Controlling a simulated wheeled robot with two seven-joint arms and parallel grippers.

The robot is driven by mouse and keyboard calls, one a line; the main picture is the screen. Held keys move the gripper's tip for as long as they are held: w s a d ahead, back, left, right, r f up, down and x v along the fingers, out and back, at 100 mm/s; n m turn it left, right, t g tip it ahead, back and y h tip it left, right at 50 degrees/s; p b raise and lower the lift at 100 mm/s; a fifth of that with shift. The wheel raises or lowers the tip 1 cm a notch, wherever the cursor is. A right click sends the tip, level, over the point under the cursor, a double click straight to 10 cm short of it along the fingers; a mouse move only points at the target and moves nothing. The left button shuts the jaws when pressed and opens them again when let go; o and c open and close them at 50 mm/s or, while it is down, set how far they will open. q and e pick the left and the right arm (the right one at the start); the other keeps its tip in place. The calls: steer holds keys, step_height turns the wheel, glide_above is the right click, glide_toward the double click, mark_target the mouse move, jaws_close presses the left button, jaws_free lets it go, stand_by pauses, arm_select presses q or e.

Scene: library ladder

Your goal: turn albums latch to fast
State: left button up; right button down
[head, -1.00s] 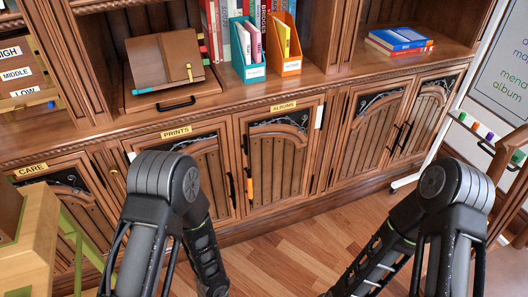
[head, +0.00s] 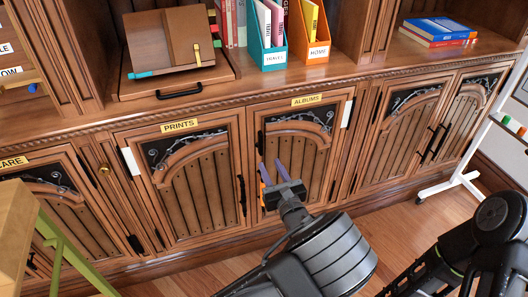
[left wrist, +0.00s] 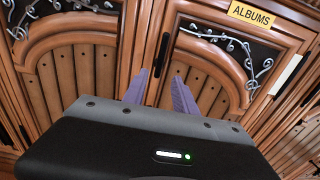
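The ALBUMS door (head: 300,165) is closed, with its yellow label (head: 307,100) above it; the label also shows in the left wrist view (left wrist: 251,13). A small orange piece (head: 262,193), seemingly the latch, sits low on that door's left edge, partly behind my gripper. Its setting cannot be read. My left gripper (head: 273,168) is in front of the door's left side, its two purple fingers apart with nothing seen between them. The left wrist view shows the same open fingers (left wrist: 160,82); the orange piece is hidden there. My right gripper is out of view.
The PRINTS door (head: 195,185) is closed to the left, with a black handle (head: 241,195) near the gripper. The counter above holds a book stand (head: 170,42), a teal file box (head: 268,52) and an orange one (head: 308,45). A whiteboard stand foot (head: 450,186) is at right.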

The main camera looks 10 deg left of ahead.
mark_target(262, 151)
arm_select(q)
steer(key=shift+b+x, duration=0.55)
steer(key=shift+x, duration=3.35)
jaws_close()
